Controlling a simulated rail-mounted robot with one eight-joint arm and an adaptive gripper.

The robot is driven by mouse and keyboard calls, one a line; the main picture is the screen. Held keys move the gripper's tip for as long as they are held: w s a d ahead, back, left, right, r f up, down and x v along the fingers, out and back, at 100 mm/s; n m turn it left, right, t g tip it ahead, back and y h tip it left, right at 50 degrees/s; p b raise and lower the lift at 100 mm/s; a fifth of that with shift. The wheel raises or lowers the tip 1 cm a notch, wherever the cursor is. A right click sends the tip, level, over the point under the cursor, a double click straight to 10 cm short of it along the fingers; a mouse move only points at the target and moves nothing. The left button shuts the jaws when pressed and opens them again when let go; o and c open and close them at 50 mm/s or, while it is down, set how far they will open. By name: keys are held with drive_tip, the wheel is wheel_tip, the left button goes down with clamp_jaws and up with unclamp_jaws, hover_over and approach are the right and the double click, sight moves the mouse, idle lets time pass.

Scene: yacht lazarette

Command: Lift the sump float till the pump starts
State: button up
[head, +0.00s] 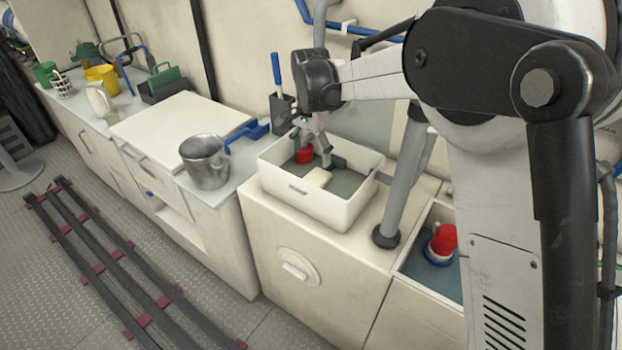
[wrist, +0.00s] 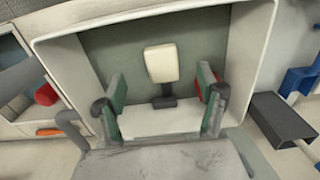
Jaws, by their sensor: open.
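The sump is a white open box (head: 292,192) with a grey-green bottom; its rim also surrounds the wrist view (wrist: 92,19). The float, a cream block (head: 317,178) on a short dark stem, lies inside it and shows in the wrist view (wrist: 161,63). My gripper (head: 314,143) points down into the box. In the wrist view my gripper (wrist: 161,84) is open, with green-padded fingers apart on either side of the stem's line. The float block is beyond the fingertips and nothing is held. I cannot tell the fingers' height above the float.
A red object (head: 304,155) lies in the box, partly behind the right finger in the wrist view. A metal jug (head: 206,161) stands left of the box. A grey pipe (head: 405,180) rises at its right. An open bay with a red-topped item (head: 443,240) is further right.

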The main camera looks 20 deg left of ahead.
sight(311, 181)
wheel_tip(311, 181, down, 11)
drive_tip(key=shift+r+b, duration=0.1)
drive_tip(key=shift+b, duration=0.4)
